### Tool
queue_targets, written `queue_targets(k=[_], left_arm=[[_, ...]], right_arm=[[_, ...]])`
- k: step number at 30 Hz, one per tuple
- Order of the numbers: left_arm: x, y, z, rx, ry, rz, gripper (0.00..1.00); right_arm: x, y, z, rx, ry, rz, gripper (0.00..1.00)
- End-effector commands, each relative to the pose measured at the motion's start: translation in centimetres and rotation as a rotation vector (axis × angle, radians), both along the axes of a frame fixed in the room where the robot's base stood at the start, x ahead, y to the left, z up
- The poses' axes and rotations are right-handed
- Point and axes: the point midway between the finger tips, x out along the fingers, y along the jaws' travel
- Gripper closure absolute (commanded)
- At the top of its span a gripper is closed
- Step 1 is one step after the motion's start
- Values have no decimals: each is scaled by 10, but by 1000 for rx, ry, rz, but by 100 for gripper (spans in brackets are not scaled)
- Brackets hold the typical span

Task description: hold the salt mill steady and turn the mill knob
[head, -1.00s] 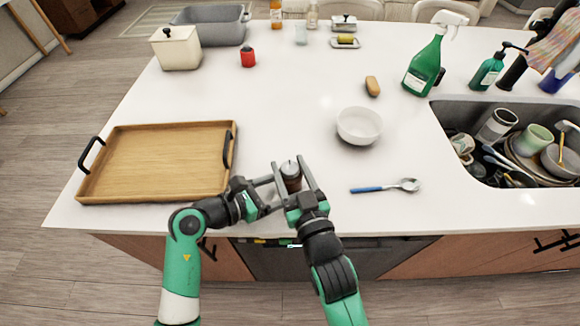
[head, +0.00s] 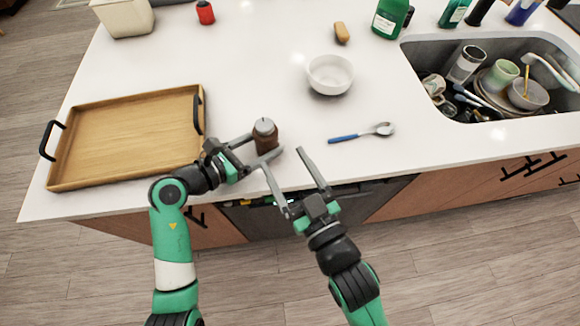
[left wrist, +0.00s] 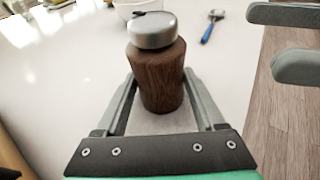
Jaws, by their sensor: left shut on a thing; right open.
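The salt mill (head: 266,137) has a dark brown wooden body and stands upright on the white counter near its front edge. Its silver knob (head: 265,125) is on top; the knob also shows in the left wrist view (left wrist: 152,30). My left gripper (head: 258,152) is shut around the wooden body (left wrist: 159,75), one finger on each side. My right gripper (head: 286,168) is open and empty, to the right of the mill and in front of it, with its fingers apart. Its fingers also show at the right of the left wrist view (left wrist: 285,40).
A wooden tray (head: 128,133) with black handles lies left of the mill. A white bowl (head: 330,75) and a blue-handled spoon (head: 362,133) are to the right. The sink (head: 430,60) holds several dishes.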

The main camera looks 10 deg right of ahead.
Motion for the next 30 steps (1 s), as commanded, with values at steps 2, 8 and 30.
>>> queue_targets(k=[2, 8, 30], left_arm=[[0, 0, 0, 0, 0, 0, 60], [0, 0, 0, 0, 0, 0, 60], [-4, 8, 2, 0, -1, 2, 0]], right_arm=[[-9, -3, 0, 0, 0, 0, 19], [-13, -4, 1, 0, -1, 0, 19], [-13, -4, 0, 0, -1, 0, 19]])
